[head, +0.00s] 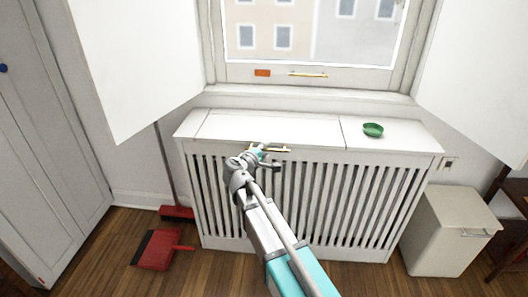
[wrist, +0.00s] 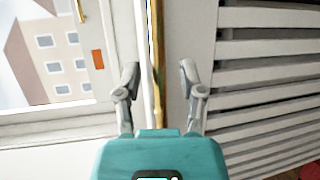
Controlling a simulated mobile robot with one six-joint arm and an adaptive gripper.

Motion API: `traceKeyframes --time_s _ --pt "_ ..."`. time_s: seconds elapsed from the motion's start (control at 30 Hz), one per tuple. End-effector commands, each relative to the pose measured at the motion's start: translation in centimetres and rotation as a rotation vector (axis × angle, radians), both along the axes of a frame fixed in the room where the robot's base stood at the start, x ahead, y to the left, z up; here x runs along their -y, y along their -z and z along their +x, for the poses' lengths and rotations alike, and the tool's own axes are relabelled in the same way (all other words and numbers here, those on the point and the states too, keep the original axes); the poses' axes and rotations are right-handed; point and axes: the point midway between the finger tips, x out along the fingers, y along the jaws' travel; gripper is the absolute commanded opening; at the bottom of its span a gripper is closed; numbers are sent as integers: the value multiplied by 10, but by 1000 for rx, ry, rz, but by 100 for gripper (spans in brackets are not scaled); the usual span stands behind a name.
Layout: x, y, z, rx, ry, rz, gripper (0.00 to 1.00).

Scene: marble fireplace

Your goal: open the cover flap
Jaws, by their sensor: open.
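The cover flap (head: 270,128) is the white middle panel in the top of the slatted radiator cover (head: 300,195). It lies flat and level with the panels beside it. A brass handle (head: 280,149) runs along its front edge, partly hidden by my gripper (head: 267,158) in the head view. In the wrist view my gripper (wrist: 159,72) is open, with one finger on each side of the long brass handle (wrist: 157,62). The fingers look apart from the handle; I cannot tell how deep it sits between them.
Open white shutters (head: 135,65) flank the window on both sides. A white bin (head: 450,228) stands at the right; a red dustpan (head: 157,249) and broom (head: 177,212) are at the left.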

Motion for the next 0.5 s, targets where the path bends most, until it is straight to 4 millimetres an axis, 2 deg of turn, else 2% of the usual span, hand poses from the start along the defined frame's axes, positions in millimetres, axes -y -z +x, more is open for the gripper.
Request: traceKeyframes --time_s 0.4,0.5 --pt "2 1 4 0 0 0 51" --pt "2 1 4 0 0 0 34"
